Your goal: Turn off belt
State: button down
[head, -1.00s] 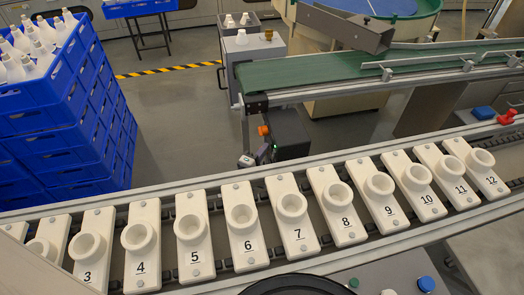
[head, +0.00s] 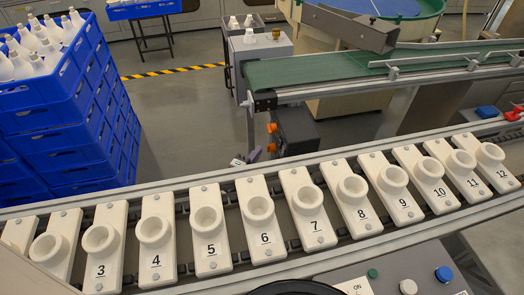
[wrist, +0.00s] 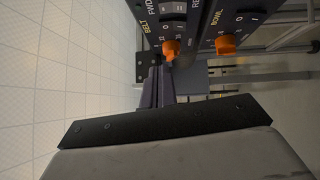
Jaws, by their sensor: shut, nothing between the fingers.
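The dark control box (head: 298,128) stands under the left end of the green conveyor belt (head: 340,69). Its panel also shows in the wrist view (wrist: 200,22), with an orange knob under the BELT label (wrist: 171,48) and another under the BOWL label (wrist: 226,43). Both knobs show small on the box's left side in the head view. I cannot tell where either knob points. My gripper (wrist: 158,80) is shut and empty, its tip close to the belt knob; contact cannot be told. In the head view, only a small part of it shows beside the box.
A near conveyor with numbered white holders (head: 260,225) crosses the foreground. Blue crates with white bottles (head: 65,110) are stacked at left. A grey cabinet (head: 262,52) stands beside the belt's end. A button panel (head: 400,275) is at the front. Floor left of the box is clear.

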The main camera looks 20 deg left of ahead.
jog(key=d+v, duration=0.1)
jog(key=v, duration=0.5)
jog(key=shift+s+a+r+b, duration=0.2)
jog(key=shift+a+r+b, duration=0.2)
jog(key=shift+r, duration=0.1)
